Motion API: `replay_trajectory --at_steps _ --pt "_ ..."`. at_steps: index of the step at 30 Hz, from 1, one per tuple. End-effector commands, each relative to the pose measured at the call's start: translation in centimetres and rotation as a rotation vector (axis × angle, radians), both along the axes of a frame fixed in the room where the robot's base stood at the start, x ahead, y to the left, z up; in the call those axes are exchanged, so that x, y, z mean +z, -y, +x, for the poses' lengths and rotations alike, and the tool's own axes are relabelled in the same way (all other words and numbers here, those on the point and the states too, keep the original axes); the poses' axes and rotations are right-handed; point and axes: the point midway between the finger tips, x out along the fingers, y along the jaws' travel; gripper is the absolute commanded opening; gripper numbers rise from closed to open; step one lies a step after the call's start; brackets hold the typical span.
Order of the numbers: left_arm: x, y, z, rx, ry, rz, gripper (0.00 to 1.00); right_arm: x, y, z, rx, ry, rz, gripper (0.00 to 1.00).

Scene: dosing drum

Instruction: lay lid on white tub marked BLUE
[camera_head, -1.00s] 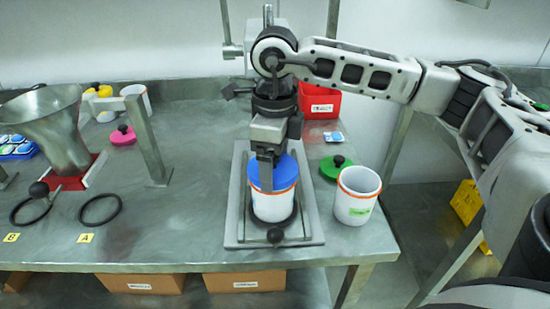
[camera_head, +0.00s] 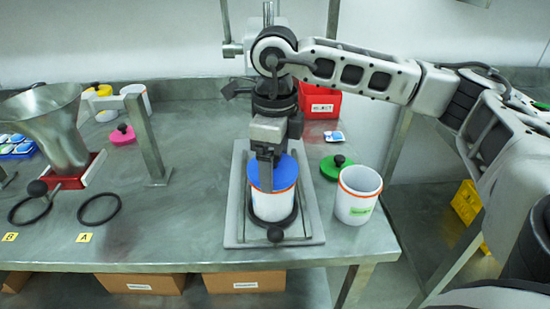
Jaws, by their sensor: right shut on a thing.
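The blue lid (camera_head: 284,175) lies over the mouth of a white tub (camera_head: 272,206) with an orange rim band. The tub stands upright in a dark ring on a grey stand plate (camera_head: 236,226). My right gripper (camera_head: 266,184) reaches down from above and is shut on the blue lid at its left part. The lid looks level and appears to touch the rim, but I cannot tell if it is fully seated. The tub's label is not visible from here. My left gripper is not in view.
An open white tub (camera_head: 356,196) with a green label stands right of the plate, with a green lid (camera_head: 336,165) behind it. A red bin (camera_head: 322,104) is at the back. Left are a metal funnel (camera_head: 50,120), a pink lid (camera_head: 123,135) and a black ring (camera_head: 99,208).

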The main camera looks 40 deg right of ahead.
Motion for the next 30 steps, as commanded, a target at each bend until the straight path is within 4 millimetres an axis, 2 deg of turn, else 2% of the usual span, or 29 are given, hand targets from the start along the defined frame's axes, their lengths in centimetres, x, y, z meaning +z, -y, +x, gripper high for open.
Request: replay_trajectory --at_steps 26,27,28,30 --pt "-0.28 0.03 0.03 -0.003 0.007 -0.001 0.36 -0.52 -0.01 -0.01 0.0 0.0 0.0 0.61" --pt "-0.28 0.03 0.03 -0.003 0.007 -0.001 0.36 -0.53 -0.01 -0.01 0.0 0.0 0.0 0.91" --pt "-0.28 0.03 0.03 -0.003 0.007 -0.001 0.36 -0.52 -0.01 -0.01 0.0 0.0 0.0 0.99" --pt "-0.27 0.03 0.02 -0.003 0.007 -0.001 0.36 -0.52 -0.01 -0.01 0.0 0.0 0.0 1.0"
